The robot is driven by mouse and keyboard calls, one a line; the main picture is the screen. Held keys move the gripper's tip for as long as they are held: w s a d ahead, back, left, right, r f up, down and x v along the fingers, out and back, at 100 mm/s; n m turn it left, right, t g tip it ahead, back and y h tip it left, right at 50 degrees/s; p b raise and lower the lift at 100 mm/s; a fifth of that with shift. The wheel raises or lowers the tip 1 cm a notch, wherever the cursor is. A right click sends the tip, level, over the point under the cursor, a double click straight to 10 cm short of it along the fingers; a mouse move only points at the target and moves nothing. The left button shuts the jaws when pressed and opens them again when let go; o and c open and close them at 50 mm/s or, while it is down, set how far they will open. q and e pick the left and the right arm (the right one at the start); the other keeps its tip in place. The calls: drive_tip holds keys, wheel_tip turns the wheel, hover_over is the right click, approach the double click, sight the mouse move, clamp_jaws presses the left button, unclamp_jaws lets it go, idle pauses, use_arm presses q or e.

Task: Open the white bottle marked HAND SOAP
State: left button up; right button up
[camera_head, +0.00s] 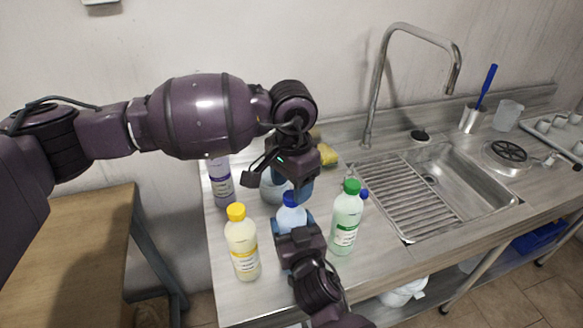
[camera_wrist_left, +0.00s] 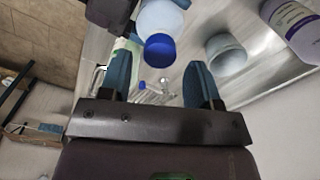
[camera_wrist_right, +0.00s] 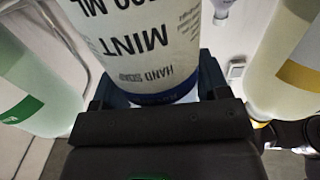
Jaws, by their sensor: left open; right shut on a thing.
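The white bottle with a blue cap (camera_head: 291,199) stands upright on the counter between the yellow-capped and green-capped bottles. In the right wrist view its label (camera_wrist_right: 160,50) reads MINT and HAND SOAP. My right gripper (camera_head: 293,232) is shut around its body, with one blue finger on each side; it hides the lower part in the head view. My left gripper (camera_head: 297,192) is open just above and behind the cap. In the left wrist view the blue cap (camera_wrist_left: 160,50) lies between the two fingers' lines, apart from both.
A yellow-capped bottle (camera_head: 243,246) stands left, a green-capped bottle (camera_head: 346,222) right, with another blue cap (camera_head: 364,194) partly behind it. A purple-labelled bottle (camera_head: 222,184) and a grey cup (camera_wrist_left: 227,52) stand behind. The sink (camera_head: 455,180) is at the right.

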use_arm(q)
drive_tip(key=shift+f, duration=1.35)
